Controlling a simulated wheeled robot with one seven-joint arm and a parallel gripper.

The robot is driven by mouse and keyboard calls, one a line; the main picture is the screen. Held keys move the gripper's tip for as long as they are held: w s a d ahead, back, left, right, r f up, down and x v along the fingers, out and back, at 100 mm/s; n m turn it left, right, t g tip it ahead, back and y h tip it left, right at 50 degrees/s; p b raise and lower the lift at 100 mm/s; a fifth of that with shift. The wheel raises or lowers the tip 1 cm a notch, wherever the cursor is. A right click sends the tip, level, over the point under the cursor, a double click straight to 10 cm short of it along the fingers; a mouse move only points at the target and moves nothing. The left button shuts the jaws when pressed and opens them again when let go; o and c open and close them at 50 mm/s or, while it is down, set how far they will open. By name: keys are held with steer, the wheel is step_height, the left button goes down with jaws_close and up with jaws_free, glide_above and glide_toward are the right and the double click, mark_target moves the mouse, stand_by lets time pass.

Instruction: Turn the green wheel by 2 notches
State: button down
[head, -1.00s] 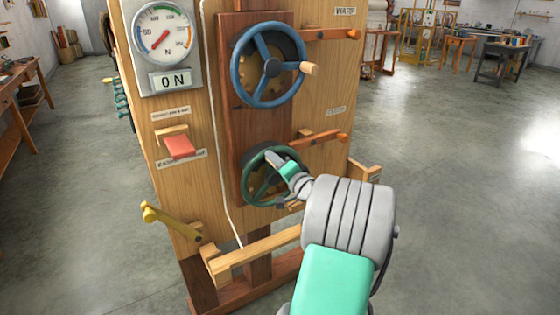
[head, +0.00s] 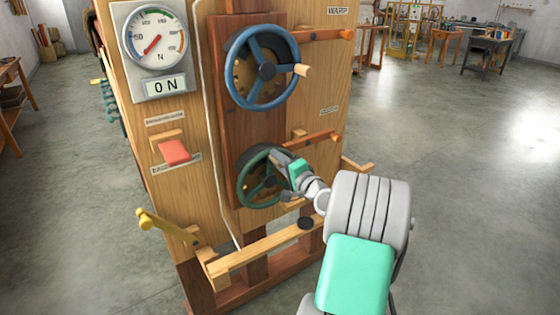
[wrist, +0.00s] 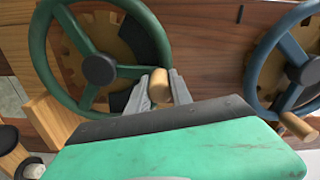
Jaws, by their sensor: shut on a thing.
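The green wheel (head: 241,181) is mounted low on the wooden machine panel, below the blue wheel. It fills the left of the wrist view (wrist: 41,50), with a dark hub and a toothed brass disc behind it. A short wooden handle (wrist: 158,86) sticks out from its rim. My gripper (wrist: 161,82) has a finger on either side of this handle and is shut on it. In the head view my gripper (head: 281,160) is at the wheel's upper right and hides the handle and part of the rim.
The blue wheel (head: 231,76) with its own wooden handle sits just above. An orange-tipped lever (head: 318,139) lies close to the right of my gripper. A yellow crank (head: 160,224) and a wooden rail (head: 265,250) stick out below.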

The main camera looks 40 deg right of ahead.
steer(key=c, duration=1.1)
jaws_free()
steer(key=shift+c, duration=0.2)
steer(key=s, duration=0.7)
steer(key=shift+s+a+b, duration=0.2)
steer(key=shift+s+b, duration=0.2)
